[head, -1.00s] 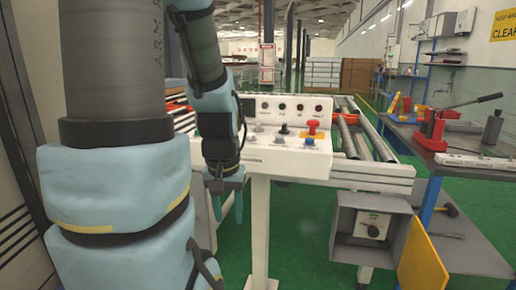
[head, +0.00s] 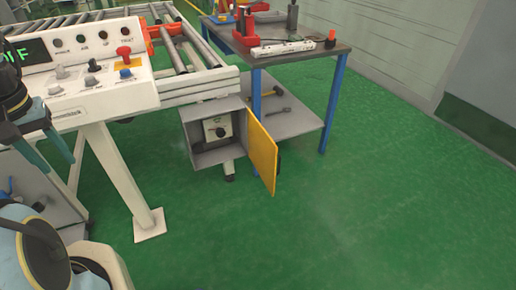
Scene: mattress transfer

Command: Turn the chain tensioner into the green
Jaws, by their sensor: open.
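The chain tensioner appears as a white plate with a dark round knob (head: 219,131), inside an open grey box (head: 206,159) under the roller conveyor. Its yellow door (head: 262,158) is swung open to the right. Any green mark on the plate is too small to make out. My gripper (head: 60,167) is at the left edge, in front of the control panel's post. Its two teal fingers point down and are apart, with nothing seen between them. It is well to the left of the knob.
The control panel (head: 95,88) stands on a white post (head: 128,180) between my gripper and the box. A blue-legged workbench (head: 335,105) with tools is behind the yellow door. Green floor (head: 370,220) is clear at the front and right.

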